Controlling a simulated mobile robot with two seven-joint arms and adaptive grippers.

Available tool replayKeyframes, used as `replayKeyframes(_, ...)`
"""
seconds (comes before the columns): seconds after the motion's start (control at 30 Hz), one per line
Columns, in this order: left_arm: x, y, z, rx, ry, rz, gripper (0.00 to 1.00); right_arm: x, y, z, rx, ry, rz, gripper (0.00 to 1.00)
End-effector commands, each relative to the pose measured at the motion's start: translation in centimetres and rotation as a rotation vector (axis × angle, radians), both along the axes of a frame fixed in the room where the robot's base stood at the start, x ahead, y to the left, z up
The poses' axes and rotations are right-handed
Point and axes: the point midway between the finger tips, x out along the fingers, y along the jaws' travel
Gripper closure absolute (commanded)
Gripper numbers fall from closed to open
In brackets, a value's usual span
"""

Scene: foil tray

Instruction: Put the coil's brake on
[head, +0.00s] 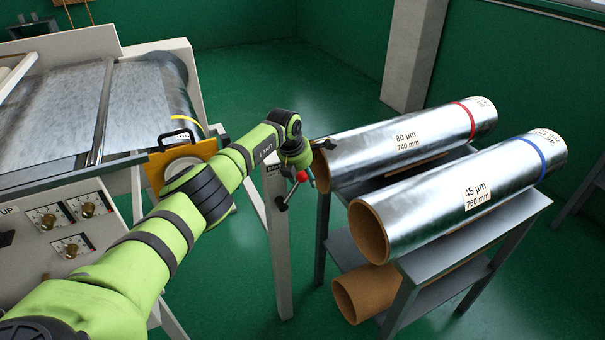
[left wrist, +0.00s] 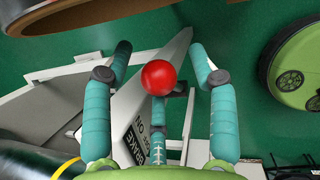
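The red ball knob (head: 302,176) is at my left gripper in the head view. In the left wrist view the red knob (left wrist: 160,75) sits between the spread teal fingers. My left gripper (head: 305,172) is open, with its fingers to either side of the knob and no clear contact. A white post with a partly hidden label ending in "BRAKE" (left wrist: 133,147) lies behind the fingers. The lever under the knob is mostly hidden. A foil coil (head: 172,82) is on the machine at the left. My right gripper is not in view.
Two foil rolls, marked 80 µm (head: 405,138) and 45 µm (head: 476,192), lie on a grey rack (head: 420,262) to the right. A brown tube (head: 358,293) is on its lower shelf. A yellow plate (head: 157,168) is partly behind my arm. Green floor is clear behind.

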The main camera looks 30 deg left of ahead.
Motion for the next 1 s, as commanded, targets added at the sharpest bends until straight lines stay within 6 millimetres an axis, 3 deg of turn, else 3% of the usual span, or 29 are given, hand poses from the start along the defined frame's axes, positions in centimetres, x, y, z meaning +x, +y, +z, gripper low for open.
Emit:
replayKeyframes(0.47,-0.2,0.3,1.0,0.003,-0.004,0.000,0.43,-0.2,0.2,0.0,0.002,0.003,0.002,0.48)
replayKeyframes(0.67,-1.3,0.5,3.1,0.006,-0.004,-0.002,0.43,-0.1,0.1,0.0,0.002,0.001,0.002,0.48)
replayKeyframes(1.0,-3.7,0.7,9.3,0.004,-0.003,-0.001,0.43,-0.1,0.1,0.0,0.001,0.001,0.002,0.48)
